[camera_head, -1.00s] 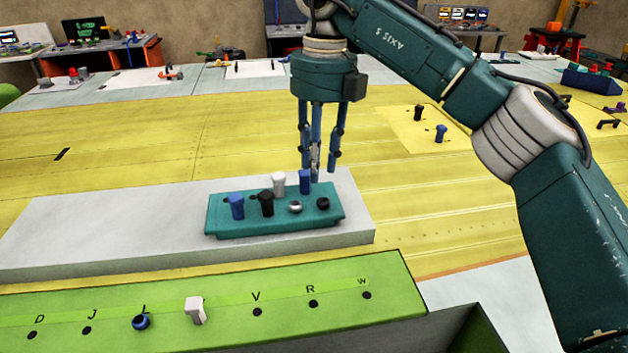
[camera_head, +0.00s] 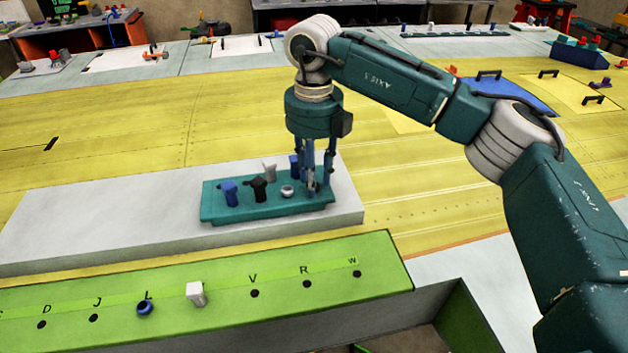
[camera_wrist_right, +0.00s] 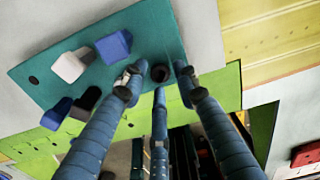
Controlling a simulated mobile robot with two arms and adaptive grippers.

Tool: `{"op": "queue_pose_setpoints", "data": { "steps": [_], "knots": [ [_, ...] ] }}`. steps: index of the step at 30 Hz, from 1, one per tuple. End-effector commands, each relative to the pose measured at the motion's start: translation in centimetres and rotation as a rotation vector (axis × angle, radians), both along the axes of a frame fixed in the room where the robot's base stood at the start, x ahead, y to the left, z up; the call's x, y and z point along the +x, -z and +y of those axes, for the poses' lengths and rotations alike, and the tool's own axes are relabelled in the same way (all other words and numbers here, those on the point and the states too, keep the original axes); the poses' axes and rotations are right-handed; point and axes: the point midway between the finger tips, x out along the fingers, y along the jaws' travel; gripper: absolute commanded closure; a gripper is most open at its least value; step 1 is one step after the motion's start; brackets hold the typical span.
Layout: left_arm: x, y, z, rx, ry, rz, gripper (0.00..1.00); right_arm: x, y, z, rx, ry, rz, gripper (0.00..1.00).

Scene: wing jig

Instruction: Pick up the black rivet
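A teal block (camera_head: 235,212) holds several rivets. A low round black rivet (camera_wrist_right: 160,73) shows at its right end in the right wrist view; the fingers hide it in the head view. A taller black rivet (camera_head: 258,188) stands further left, also seen in the right wrist view (camera_wrist_right: 88,97). My right gripper (camera_head: 316,188) is over the block's right end, pointing down. In the right wrist view its three fingers (camera_wrist_right: 160,86) are spread around the low black rivet, with gaps. I cannot tell how high the tips are. My left gripper is not in view.
A silver rivet (camera_head: 287,191) stands just left of the fingers, and a blue rivet (camera_head: 294,165) behind them. A white rivet (camera_head: 269,170) and another blue rivet (camera_head: 229,192) share the block. A green lettered board (camera_head: 220,270) lies in front. The yellow panel (camera_head: 420,190) right of the block is clear.

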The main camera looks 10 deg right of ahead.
Motion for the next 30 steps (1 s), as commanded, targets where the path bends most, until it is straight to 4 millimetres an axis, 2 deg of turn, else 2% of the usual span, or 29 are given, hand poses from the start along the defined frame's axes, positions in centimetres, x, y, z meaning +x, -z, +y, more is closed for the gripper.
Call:
{"op": "queue_pose_setpoints", "data": {
  "steps": [3,9,14,25,30],
  "knots": [
    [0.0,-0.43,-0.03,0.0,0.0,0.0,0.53,-0.06,0.78,-0.03,0.0,0.0,0.001,0.7],
    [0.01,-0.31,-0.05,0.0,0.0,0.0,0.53,-0.03,0.95,-0.01,0.0,0.0,0.0,0.7],
    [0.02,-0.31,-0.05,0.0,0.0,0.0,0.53,-0.02,0.93,-0.01,0.0,0.0,0.0,0.98],
    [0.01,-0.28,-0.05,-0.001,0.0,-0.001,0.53,-0.01,0.85,0.0,0.0,0.0,0.0,0.98],
    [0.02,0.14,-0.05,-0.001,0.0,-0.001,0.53,0.09,0.08,0.04,0.001,0.0,-0.003,0.98]
  ]
}}
